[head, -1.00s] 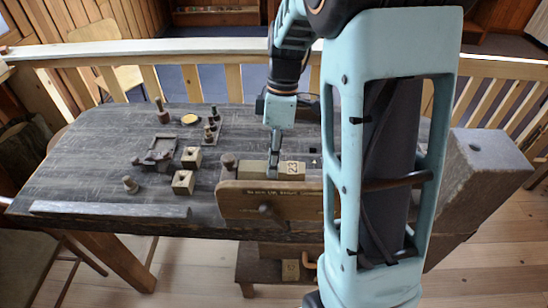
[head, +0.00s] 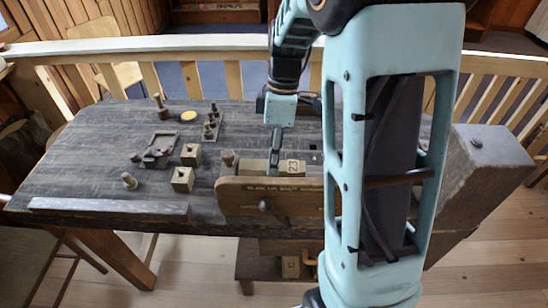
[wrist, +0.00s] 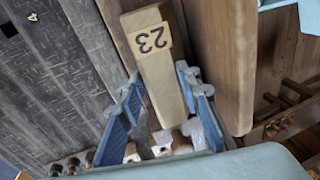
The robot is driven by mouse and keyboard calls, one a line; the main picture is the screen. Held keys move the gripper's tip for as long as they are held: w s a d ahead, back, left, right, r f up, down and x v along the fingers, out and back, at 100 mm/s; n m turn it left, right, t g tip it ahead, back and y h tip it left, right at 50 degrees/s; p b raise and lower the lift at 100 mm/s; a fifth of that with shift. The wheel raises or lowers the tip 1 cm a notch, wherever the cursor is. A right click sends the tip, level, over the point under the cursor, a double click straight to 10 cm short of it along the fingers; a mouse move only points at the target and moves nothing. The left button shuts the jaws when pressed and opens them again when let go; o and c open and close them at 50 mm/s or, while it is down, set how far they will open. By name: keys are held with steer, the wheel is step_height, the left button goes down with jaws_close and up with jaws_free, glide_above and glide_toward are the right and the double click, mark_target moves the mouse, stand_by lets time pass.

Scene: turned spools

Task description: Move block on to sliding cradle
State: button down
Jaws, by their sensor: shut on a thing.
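A pale wooden block (head: 292,167) with a "23" label lies behind the front board of a wooden vise (head: 240,196) at the bench's front edge. The same block (wrist: 157,80) runs lengthwise between the fingers in the wrist view, close beside a brown board. My gripper (head: 272,170) is shut on the block; its blue-padded fingers (wrist: 160,88) stand on both sides of it. I cannot tell from these frames which part is the sliding cradle, or whether the block's underside touches anything.
Two small holed blocks (head: 182,179) stand left of the vise. A long strip (head: 110,207) lies along the front edge. My arm hides the bench's right side.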

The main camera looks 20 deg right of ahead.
steer(key=c, duration=0.9)
jaws_free()
steer(key=shift+c, duration=0.2)
steer(key=shift+r, duration=0.15)
steer(key=shift+s+a+r+p+v, duration=0.1)
steer(key=shift+s+a+p+v, duration=0.1)
steer(key=shift+p+v, duration=0.9)
steer(key=shift+s+a+r+p+v, duration=0.1)
steer(key=shift+s+a+p+v, duration=0.15)
steer(key=shift+p+v, duration=0.9)
steer(key=shift+s+a+p+v, duration=0.2)
steer(key=shift+p+v, duration=0.45)
steer(key=shift+v, duration=0.85)
steer(key=shift+d, duration=0.1)
